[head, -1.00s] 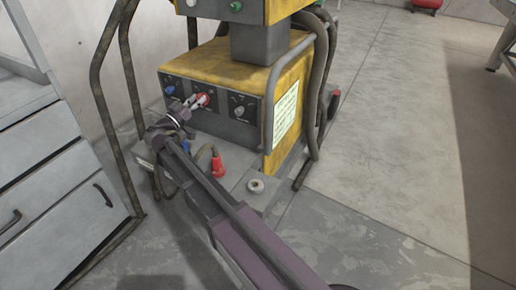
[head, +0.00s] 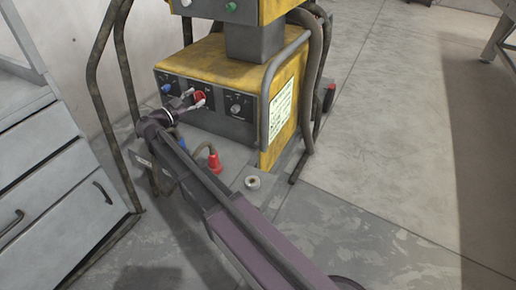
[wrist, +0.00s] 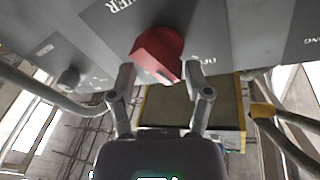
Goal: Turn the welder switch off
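The welder (head: 215,60) is a yellow box with a dark front panel. Its red switch knob (head: 199,96) sits mid-panel. In the wrist view the red knob (wrist: 158,53) lies between and just beyond my fingertips, beside "POWER" and "OFF" lettering; its handle points down and right. My gripper (head: 194,98) is in front of the knob, with its fingers spread, one on each side. In the wrist view my gripper (wrist: 158,72) is open, and the right fingertip is very near the knob's edge. I cannot tell whether it touches.
A blue connector (head: 166,88) and a dark dial (head: 236,109) flank the switch. A red plug (head: 214,161) on a cable stands on the base below. Metal rails (head: 112,100) and grey drawers (head: 60,200) are at left.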

